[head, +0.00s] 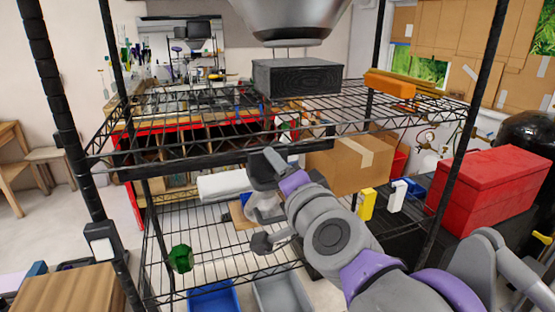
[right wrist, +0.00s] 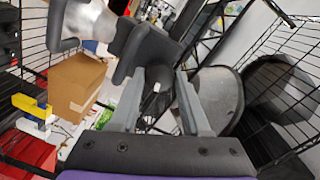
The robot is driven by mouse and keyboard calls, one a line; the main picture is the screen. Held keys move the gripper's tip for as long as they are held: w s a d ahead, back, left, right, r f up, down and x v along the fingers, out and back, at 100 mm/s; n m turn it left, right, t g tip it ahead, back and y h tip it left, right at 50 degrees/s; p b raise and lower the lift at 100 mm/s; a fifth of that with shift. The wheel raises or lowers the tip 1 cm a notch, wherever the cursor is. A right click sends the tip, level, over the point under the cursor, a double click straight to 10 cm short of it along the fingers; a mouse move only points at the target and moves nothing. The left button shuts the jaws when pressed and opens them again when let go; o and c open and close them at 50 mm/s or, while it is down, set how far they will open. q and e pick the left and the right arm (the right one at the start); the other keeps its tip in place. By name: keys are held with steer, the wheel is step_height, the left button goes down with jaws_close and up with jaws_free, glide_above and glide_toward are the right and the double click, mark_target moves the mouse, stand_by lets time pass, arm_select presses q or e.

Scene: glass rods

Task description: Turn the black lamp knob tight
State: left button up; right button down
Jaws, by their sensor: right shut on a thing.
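My right gripper (head: 268,168) reaches into the black wire rack. In the right wrist view the light grey fingers of this gripper (right wrist: 158,110) stand on either side of a dark thing (right wrist: 152,101), apparently the black knob. It is mostly hidden between them, so I cannot tell its shape or how tightly it sits. A silvery rounded body (head: 263,207) shows just below the gripper, and a silvery part also shows at the top left of the right wrist view (right wrist: 90,18); I cannot tell if these belong to the lamp. My left gripper is not seen.
The wire shelf (head: 220,155) and rack posts close in around my arm. A black box (head: 297,77) stands on the shelf below a large grey metal body (head: 290,14). A cardboard box (head: 352,165), a red box (head: 488,190) and a yellow item (head: 366,203) lie to the right.

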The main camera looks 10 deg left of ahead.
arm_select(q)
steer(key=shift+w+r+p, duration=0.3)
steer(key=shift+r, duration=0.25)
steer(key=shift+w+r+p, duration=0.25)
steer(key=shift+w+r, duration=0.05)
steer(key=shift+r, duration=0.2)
arm_select(e)
steer(key=shift+m, duration=1.4)
steer(key=shift+c, duration=1.8)
jaws_free()
